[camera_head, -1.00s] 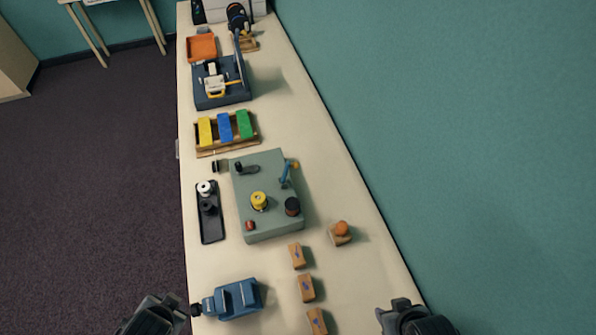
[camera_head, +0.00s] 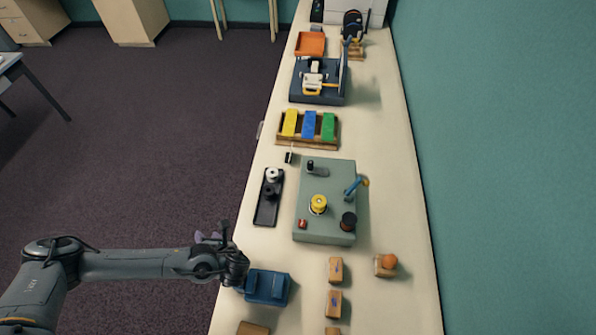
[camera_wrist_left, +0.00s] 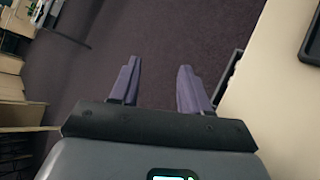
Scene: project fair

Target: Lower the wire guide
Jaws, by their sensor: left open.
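The arm stands raised at a slant on the board's right side. A yellow spool (camera_head: 318,204) and a dark spool (camera_head: 348,221) are on the board in front of it. My left gripper (camera_head: 212,236) is at the table's left edge, well left of the board. In the left wrist view, its two purple fingers (camera_wrist_left: 158,82) are apart with nothing between them, above the dark floor. My right gripper is out of view.
A black tray (camera_head: 261,216) with small spools lies left of the board. A blue vise-like block (camera_head: 267,287) is close to my left gripper. Wooden blocks (camera_head: 335,269) stand in front. The table's right strip is mostly clear beside the wall.

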